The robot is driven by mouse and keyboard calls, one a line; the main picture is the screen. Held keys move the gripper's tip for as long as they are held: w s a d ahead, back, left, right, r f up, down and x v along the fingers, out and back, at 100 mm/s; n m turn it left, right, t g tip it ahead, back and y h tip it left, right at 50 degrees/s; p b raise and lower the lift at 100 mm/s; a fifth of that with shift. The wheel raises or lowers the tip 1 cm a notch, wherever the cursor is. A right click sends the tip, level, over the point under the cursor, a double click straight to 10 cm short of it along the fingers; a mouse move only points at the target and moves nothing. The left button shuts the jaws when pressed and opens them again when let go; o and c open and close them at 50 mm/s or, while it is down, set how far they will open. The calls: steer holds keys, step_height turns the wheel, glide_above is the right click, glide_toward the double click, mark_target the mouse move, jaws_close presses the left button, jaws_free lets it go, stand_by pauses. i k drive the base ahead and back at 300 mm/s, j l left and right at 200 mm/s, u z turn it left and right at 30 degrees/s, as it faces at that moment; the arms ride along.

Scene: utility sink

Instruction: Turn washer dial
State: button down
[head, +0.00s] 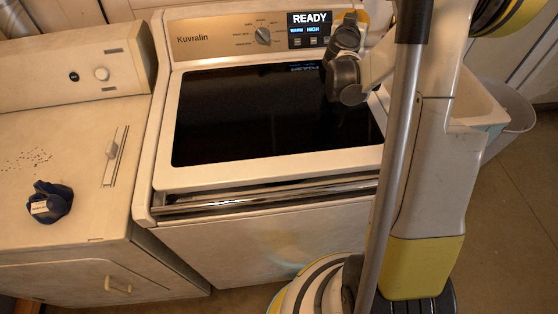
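The washer (160,110) stands in the middle of the head view, with a dark glass lid and the name Kuvralin on its back panel. Its round silver dial (263,36) sits on that panel, left of a lit display (310,24) that reads READY. The end of my arm, with my gripper (349,24), is at the right end of the panel, to the right of the display and apart from the dial. My gripper's fingers cannot be made out clearly. Nothing covers the dial.
A second white appliance (60,150) with a knob (102,74) stands at left, with a dark blue object (50,203) and dark specks on top. A white sink (480,100) and grey bin (517,112) stand at right. The washer's lid is clear at left.

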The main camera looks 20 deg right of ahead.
mark_target(263, 35)
steer(key=j+z, duration=0.2)
steer(key=z, duration=0.25)
steer(key=j+z, duration=0.2)
steer(key=z, duration=0.25)
steer(key=j+z, duration=0.15)
steer(key=z, duration=0.3)
